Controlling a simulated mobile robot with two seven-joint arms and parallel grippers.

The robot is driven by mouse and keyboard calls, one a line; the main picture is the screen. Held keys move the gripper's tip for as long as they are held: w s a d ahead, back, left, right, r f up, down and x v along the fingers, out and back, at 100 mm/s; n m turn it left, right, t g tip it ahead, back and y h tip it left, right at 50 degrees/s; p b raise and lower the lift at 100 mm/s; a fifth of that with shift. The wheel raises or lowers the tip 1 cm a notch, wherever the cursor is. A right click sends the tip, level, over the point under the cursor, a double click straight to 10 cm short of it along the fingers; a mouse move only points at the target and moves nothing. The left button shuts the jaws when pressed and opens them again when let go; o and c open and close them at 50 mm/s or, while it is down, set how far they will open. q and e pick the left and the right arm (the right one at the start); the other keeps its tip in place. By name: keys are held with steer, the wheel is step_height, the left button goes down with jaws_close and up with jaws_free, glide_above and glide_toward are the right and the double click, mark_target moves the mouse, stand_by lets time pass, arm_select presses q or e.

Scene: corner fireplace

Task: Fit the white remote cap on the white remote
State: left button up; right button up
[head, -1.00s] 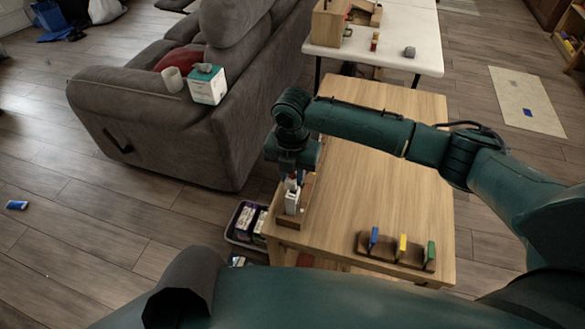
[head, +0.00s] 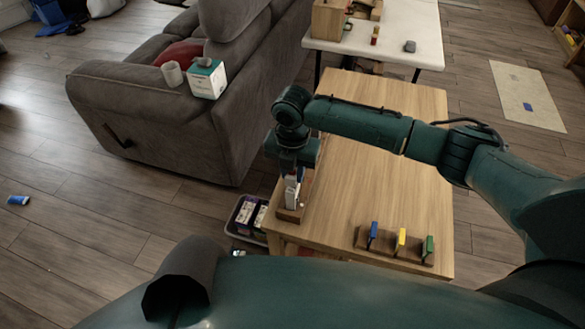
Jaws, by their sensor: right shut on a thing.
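A white remote (head: 291,199) stands upright in a wooden holder (head: 289,215) at the near left corner of the wooden table. My right gripper (head: 292,177) points down directly over it and is shut on a small white piece, which looks like the white remote cap. The fingers hide most of the cap. At this size I cannot tell where the cap ends and the remote begins, or whether the cap is seated. My left gripper is not in view.
A wooden rack (head: 395,246) with blue, yellow and green upright pieces stands at the table's near right. A tray of boxes (head: 239,222) is on the floor left of the table. A grey sofa (head: 165,135) stands behind it. The table's middle (head: 375,180) is clear.

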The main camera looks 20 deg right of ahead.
steer(key=shift+p, duration=0.3)
stand_by(0.4)
stand_by(0.4)
steer(key=shift+f, duration=0.5)
stand_by(0.4)
steer(key=shift+f+b, duration=0.5)
steer(key=shift+f, duration=0.35)
stand_by(0.3)
steer(key=o, duration=0.9)
steer(key=shift+o, duration=0.2)
